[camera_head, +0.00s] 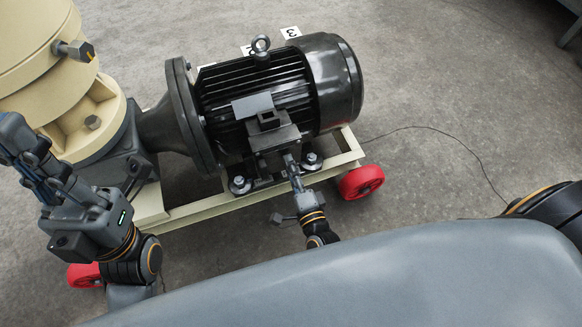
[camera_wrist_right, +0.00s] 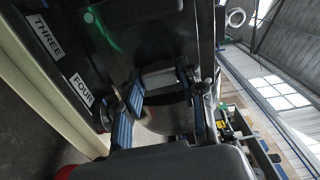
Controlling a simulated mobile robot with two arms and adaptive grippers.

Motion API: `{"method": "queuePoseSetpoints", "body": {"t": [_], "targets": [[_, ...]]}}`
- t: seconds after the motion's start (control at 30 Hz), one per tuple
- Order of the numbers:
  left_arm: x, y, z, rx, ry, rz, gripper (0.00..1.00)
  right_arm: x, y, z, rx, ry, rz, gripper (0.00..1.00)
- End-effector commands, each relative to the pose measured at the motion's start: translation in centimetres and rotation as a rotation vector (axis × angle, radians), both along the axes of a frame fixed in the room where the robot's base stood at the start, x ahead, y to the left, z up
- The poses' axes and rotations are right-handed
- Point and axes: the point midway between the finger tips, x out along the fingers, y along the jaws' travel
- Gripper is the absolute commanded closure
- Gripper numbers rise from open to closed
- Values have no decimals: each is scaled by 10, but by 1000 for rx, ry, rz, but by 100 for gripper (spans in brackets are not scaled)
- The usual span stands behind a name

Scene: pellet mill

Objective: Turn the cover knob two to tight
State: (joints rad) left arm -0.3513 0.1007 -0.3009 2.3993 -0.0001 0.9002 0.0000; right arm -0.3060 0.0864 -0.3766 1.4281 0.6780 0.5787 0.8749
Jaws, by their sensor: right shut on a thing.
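The black motor (camera_head: 265,90) carries a dark terminal box (camera_head: 272,135) on its near side. My right gripper (camera_head: 288,158) reaches up to this box from below and is shut at its front edge. In the right wrist view the blue-padded fingers (camera_wrist_right: 160,82) close around a small greyish part, apparently a cover knob. The fingers hide most of it, so its number and how tight it sits cannot be read. Labels THREE (camera_wrist_right: 48,40) and FOUR (camera_wrist_right: 81,89) show on a dark surface. My left gripper (camera_head: 35,160) is at the left, before the cream housing; its jaw opening is unclear.
The cream mill housing (camera_head: 62,60) stands at the left, with a yellow-marked dark knob (camera_head: 77,50). A cream frame (camera_head: 190,210) with red wheels (camera_head: 361,181) runs under the motor. A thin cable (camera_head: 455,137) lies on the floor.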

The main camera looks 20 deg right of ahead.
Motion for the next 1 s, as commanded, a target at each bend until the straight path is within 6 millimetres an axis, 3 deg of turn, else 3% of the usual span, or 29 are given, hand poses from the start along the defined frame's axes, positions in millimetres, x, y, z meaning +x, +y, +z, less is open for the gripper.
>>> {"method": "queuePoseSetpoints", "body": {"t": [0.73, 0.77, 0.8, 0.87, 1.0], "targets": [[0, 0, -1, 0, -1, 1, 100, 1, -1, 1, 86, 1, -2, 92], [0, 0, -1, 0, -1, 1, 100, 1, -1, 1, 86, 1, -2, 54], [0, 0, -1, 0, -1, 1, 100, 1, -1, 1, 86, 1, -2, 46], [0, 0, -1, 0, -1, 1, 100, 1, -1, 1, 85, 1, -1, 38], [0, 0, 0, 0, -2, 1, 100, 1, 0, 1, 83, 2, -1, 38]]}}
